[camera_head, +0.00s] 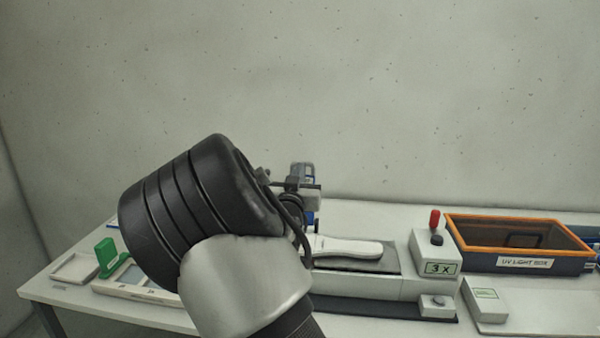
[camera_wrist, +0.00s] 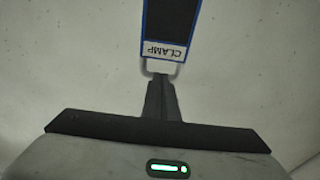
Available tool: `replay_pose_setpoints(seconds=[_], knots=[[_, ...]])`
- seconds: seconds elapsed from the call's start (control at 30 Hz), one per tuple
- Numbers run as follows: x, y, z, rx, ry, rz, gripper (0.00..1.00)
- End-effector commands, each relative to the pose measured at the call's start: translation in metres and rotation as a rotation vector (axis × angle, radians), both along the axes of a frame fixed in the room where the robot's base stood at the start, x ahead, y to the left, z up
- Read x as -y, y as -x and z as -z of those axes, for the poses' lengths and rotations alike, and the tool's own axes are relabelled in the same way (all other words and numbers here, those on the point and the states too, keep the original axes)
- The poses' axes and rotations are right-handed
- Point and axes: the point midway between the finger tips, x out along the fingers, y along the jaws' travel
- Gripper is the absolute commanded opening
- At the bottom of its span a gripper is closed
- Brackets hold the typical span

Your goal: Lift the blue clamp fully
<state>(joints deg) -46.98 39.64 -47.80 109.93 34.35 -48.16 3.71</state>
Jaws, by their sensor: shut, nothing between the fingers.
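The blue clamp (camera_wrist: 170,24) shows in the wrist view as a dark bar with blue edges and a white CLAMP label. A pale loop handle (camera_wrist: 174,70) hangs from its labelled end. My gripper (camera_wrist: 160,84) is shut, with its fingertips at the loop's lower edge and nothing held between them. I cannot tell whether the fingertips touch the loop. In the head view the blue clamp (camera_head: 305,172) stands upright behind my arm, which hides its lower part and most of my gripper.
A white shoe-shaped piece (camera_head: 345,247) lies on the machine bed right of my arm. A green block (camera_head: 106,257) and trays are at left.

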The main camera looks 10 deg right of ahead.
Motion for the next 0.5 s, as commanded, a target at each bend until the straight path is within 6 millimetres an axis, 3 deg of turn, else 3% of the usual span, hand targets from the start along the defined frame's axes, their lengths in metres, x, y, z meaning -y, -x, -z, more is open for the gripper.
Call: replay_pose_setpoints(seconds=[0.27,0.5], knots=[[0.001,-0.001,0.001,0.0,-0.001,0.001,0.0],[0.01,-0.028,0.0,0.003,-0.002,0.002,0.0]])
